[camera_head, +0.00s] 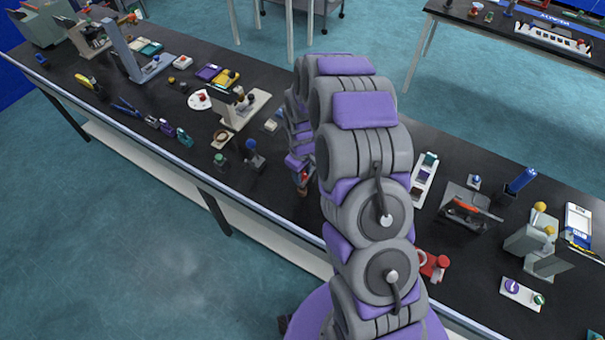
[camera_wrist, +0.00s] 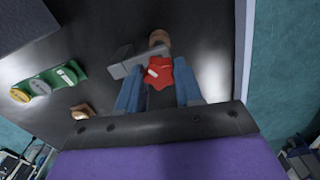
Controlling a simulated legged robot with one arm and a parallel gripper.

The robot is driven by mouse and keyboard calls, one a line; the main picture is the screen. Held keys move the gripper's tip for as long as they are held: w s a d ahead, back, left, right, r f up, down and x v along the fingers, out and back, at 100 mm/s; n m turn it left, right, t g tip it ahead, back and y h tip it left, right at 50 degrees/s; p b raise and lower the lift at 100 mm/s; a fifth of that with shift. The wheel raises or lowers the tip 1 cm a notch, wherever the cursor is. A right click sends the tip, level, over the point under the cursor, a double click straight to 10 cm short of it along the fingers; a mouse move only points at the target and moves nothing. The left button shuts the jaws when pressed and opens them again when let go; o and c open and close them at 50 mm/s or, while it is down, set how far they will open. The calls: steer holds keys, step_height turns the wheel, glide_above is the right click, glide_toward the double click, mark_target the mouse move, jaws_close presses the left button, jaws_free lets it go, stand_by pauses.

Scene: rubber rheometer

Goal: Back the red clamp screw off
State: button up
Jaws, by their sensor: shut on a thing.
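The red clamp screw (camera_wrist: 159,73) has a lobed knob and sits at the middle of the wrist view. My gripper (camera_wrist: 158,88) is shut on it, with one blue finger on each side of the knob. A grey metal block (camera_wrist: 126,66) and a brown rounded end (camera_wrist: 159,38) lie just beyond the knob. In the head view my gripper (camera_head: 302,178) is low over the black bench, with a bit of red at its tip. My arm hides much of the area around it there.
In the wrist view a green holder (camera_wrist: 50,80) with round pieces is at the left, and a small tan object (camera_wrist: 82,111) is nearer. The bench edge (camera_wrist: 242,50) runs along the right. In the head view a blue-knobbed stand (camera_head: 253,155) is left of my gripper.

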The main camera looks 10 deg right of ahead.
stand_by(0.3)
steer(key=n, duration=0.5)
steer(key=shift+s+p, duration=0.1)
steer(key=shift+p, duration=0.3)
steer(key=shift+a+n+p, duration=0.1)
steer(key=shift+n+p, duration=0.2)
steer(key=shift+n, duration=0.5)
steer(key=o, duration=1)
steer(key=shift+r+p, duration=0.7)
steer(key=shift+r, duration=2.8)
